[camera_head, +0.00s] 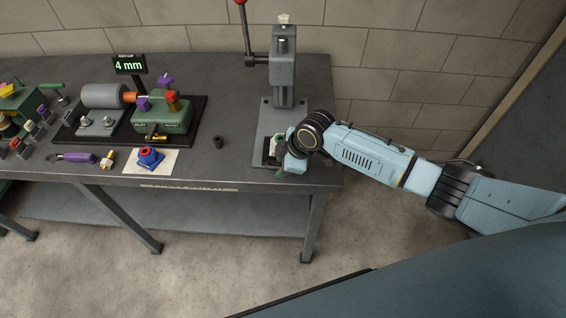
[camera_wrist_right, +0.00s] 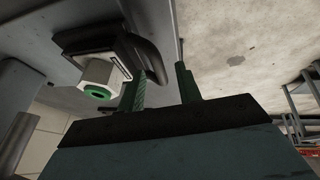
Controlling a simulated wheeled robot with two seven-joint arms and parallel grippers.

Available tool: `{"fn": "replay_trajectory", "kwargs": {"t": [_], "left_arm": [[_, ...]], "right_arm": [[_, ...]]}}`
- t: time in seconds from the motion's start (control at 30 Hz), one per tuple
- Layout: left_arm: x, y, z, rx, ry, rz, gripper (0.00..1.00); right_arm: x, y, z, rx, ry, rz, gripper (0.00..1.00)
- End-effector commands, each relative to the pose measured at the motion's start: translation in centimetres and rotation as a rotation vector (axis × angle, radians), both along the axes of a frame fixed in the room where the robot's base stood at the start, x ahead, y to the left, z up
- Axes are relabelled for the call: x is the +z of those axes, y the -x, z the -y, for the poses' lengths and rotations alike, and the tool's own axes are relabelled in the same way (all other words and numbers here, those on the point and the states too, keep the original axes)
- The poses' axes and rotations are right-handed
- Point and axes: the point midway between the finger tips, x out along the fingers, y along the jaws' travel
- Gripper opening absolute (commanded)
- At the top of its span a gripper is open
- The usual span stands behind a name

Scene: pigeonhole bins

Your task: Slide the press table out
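The grey arbor press (camera_head: 284,82) stands at the right end of the bench. Its press table (camera_head: 268,152) is mostly hidden by my right wrist in the head view. In the right wrist view, the dark table (camera_wrist_right: 95,42) has a curved dark handle (camera_wrist_right: 152,55) and a pale block with a green ring (camera_wrist_right: 98,88) on it. My right gripper (camera_wrist_right: 160,78) has its green fingers apart, with the handle's end close to the gap between them. I cannot tell whether they touch it. My right gripper (camera_head: 282,168) is at the press's front edge. My left gripper is out of view.
Left of the press is a small dark cylinder (camera_head: 218,142). Further left are a blue and red part on a pale sheet (camera_head: 150,158), a purple-handled tool (camera_head: 75,157) and a green fixture (camera_head: 165,115) with a "4 mm" display (camera_head: 129,64). Floor in front is clear.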

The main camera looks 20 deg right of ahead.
Motion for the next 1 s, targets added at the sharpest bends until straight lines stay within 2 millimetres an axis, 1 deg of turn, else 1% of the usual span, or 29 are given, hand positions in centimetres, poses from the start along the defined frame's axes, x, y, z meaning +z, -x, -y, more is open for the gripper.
{"fn": "replay_trajectory", "kwargs": {"t": [0.17, 0.27, 0.37, 0.6, 0.7, 0.83, 1.0], "left_arm": [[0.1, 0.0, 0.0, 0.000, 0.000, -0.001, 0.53], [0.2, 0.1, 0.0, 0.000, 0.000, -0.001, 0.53], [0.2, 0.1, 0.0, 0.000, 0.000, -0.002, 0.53], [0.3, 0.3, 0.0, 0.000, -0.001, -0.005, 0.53], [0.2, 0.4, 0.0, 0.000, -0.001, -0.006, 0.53], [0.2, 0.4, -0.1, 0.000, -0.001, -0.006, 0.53], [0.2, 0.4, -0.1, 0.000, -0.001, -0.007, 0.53]], "right_arm": [[0.7, 0.1, 0.3, -0.001, 0.000, 0.002, 0.34], [1.9, 0.5, 0.7, 0.000, 0.000, 0.002, 0.34], [3.6, 1.1, 1.2, 0.000, 0.000, 0.002, 0.34], [8.3, 2.6, 2.7, 0.001, 0.001, 0.003, 0.34], [9.9, 3.1, 3.2, 0.002, 0.001, 0.003, 0.34], [11.4, 3.6, 3.7, 0.000, -0.001, 0.001, 0.34], [12.1, 3.9, 3.9, 0.000, 0.001, 0.000, 0.34]]}}
